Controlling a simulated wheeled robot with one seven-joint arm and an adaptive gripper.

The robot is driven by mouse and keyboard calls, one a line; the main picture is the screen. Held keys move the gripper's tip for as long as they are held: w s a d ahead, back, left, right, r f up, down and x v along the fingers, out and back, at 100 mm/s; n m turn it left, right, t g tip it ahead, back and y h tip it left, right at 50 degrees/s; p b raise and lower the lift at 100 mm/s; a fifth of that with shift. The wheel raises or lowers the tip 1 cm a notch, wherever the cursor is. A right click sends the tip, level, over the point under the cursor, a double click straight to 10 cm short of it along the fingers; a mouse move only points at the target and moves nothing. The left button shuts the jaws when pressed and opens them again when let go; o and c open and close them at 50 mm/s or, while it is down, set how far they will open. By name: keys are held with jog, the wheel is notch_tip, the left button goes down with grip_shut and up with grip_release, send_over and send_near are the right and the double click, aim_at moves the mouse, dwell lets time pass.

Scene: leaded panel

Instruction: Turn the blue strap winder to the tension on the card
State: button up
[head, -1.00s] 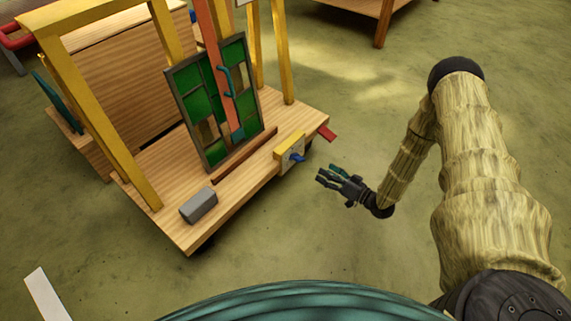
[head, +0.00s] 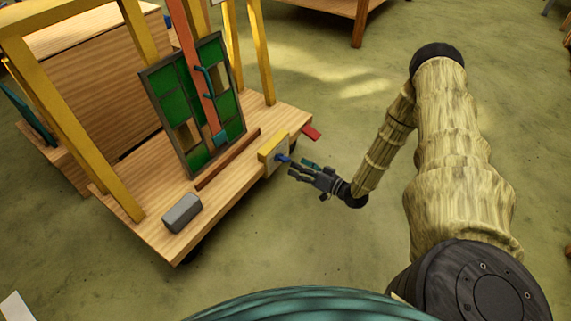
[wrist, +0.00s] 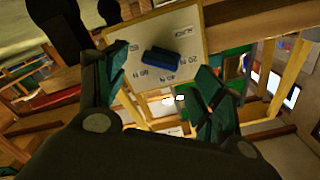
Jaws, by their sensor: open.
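The blue strap winder (head: 283,158) sticks out from a pale plate on the front edge of the wooden cart. An orange-red strap (head: 191,55) runs down over the green leaded panel (head: 168,95).
The wooden cart (head: 225,200) has yellow posts (head: 95,170), a grey block (head: 181,212) and a brown strip (head: 228,159) on its deck. A red tab (head: 311,132) juts from its right side. The floor right of the cart is clear around my arm.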

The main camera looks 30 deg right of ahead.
aim_at(288, 161)
jog(key=shift+b+x, duration=1.1)
jog(key=shift+x, duration=1.95)
jog(key=shift+c, duration=0.2)
jog(key=c, duration=1)
